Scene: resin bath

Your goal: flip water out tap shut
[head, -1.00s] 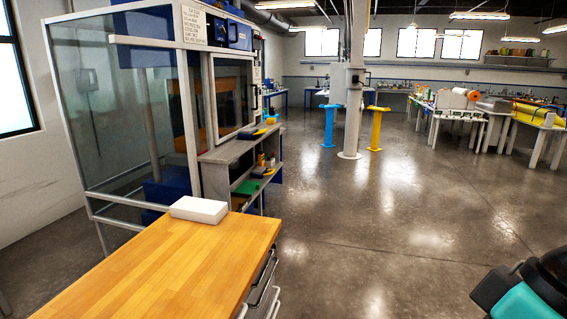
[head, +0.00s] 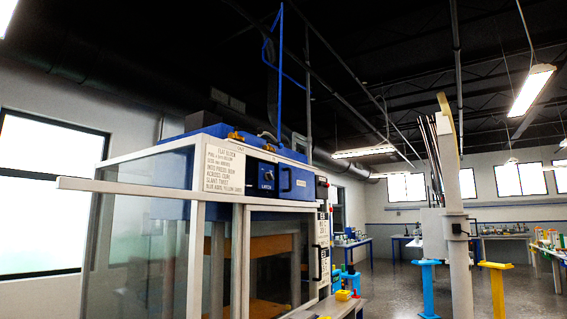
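No tap labelled water out can be made out in this view. A tall glass-walled cabinet (head: 150,255) with a blue top unit (head: 290,182) stands at left centre. Small brass-coloured fittings (head: 236,136) sit on top of the blue unit; whether one is a tap, and how its handle is set, is too small to tell. A dark panel with a knob (head: 267,173) marked LATCH is on the unit's front. My gripper is not in view.
A white sign (head: 224,172) with small print hangs on the cabinet's upper corner. A grey post (head: 455,190) stands at right between a blue stand (head: 428,290) and a yellow stand (head: 496,290). Open floor (head: 395,290) lies between cabinet and post.

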